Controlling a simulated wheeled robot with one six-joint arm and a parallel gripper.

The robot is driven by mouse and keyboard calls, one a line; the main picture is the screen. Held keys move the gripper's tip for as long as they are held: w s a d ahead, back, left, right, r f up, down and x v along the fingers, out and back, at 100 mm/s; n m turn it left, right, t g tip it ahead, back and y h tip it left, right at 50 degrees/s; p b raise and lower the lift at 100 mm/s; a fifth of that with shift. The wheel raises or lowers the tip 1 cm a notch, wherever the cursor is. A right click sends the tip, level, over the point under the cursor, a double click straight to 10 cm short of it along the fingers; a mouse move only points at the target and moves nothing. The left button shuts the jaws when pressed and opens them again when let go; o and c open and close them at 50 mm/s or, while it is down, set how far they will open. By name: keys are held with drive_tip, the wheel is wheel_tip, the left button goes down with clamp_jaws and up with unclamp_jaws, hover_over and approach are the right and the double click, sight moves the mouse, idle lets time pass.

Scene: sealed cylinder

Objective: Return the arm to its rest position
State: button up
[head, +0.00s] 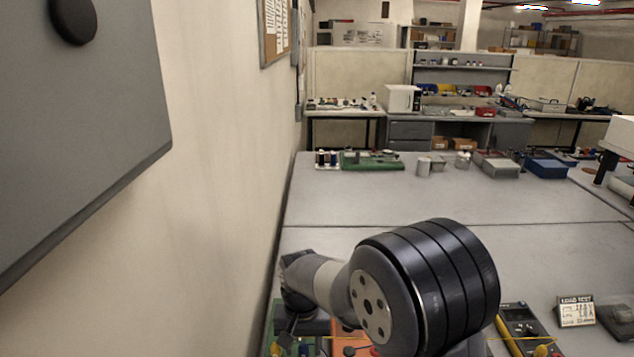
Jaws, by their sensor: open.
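My arm shows in the head view, low in the middle, over the near part of the grey workbench (470,245). A large black ringed joint is closest to the camera, and a grey link runs from it to the left, to a smaller dark joint close to the wall. My gripper cannot be made out in this view. The arm hides part of the bench and the things behind it.
A wall (225,200) runs along the left, with a grey panel (80,120) close by. A green board (372,160), metal cans (423,167) and a blue bin (547,168) stand farther back. A multimeter (520,328) and LOAD TEST display (576,311) lie right. The bench middle is clear.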

wheel_tip(320, 180, up, 11)
drive_tip(key=b, duration=0.2)
wheel_tip(320, 180, down, 11)
drive_tip(key=shift+r+p, duration=0.2)
drive_tip(key=shift+p, duration=0.75)
wheel_tip(320, 180, up, 6)
drive_tip(key=p, duration=0.5)
drive_tip(key=shift+r, duration=0.15)
drive_tip(key=shift+w+d+f+b, duration=0.2)
drive_tip(key=shift+w+d, duration=0.25)
drive_tip(key=shift+d, duration=0.75)
drive_tip(key=shift+w+d+f+b, duration=0.15)
drive_tip(key=shift+w+d+f, duration=0.25)
drive_tip(key=shift+d, duration=0.75)
drive_tip(key=shift+w+d+f+b, duration=0.15)
drive_tip(key=shift+w+d, duration=0.35)
drive_tip(key=shift+d, duration=0.7)
